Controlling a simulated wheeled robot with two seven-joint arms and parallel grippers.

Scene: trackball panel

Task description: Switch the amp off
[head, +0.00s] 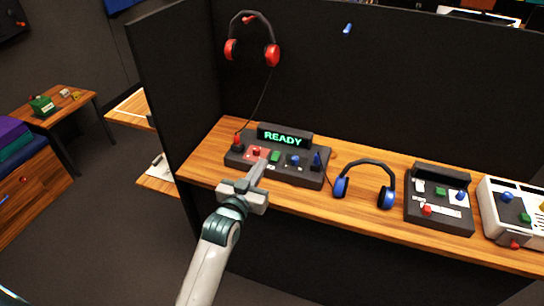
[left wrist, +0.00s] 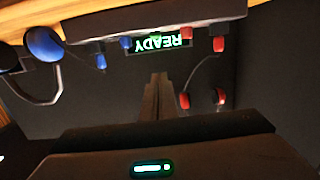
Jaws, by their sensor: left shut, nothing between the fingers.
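A black console (head: 288,176) stands on the wooden desk, with a raised display (head: 285,137) lit green with READY. It may be the amp; no label naming it is readable. On its top are a red control (head: 257,151) on a red patch, a green button (head: 275,156) and a blue knob (head: 295,160). My left gripper (head: 261,167) is shut and empty, its fingertips over the console's front part, near the red and green controls. Contact cannot be told. The left wrist view shows the shut fingers (left wrist: 160,80) and the display (left wrist: 163,44) upside down. My right gripper is not in view.
Red headphones (head: 272,55) hang on the dark partition (head: 390,90), their cord running down to the console. Blue headphones (head: 386,198) lie right of the console. Further right are a second dark control box (head: 437,222) and a white one (head: 500,228). The desk's front edge (head: 300,207) lies close.

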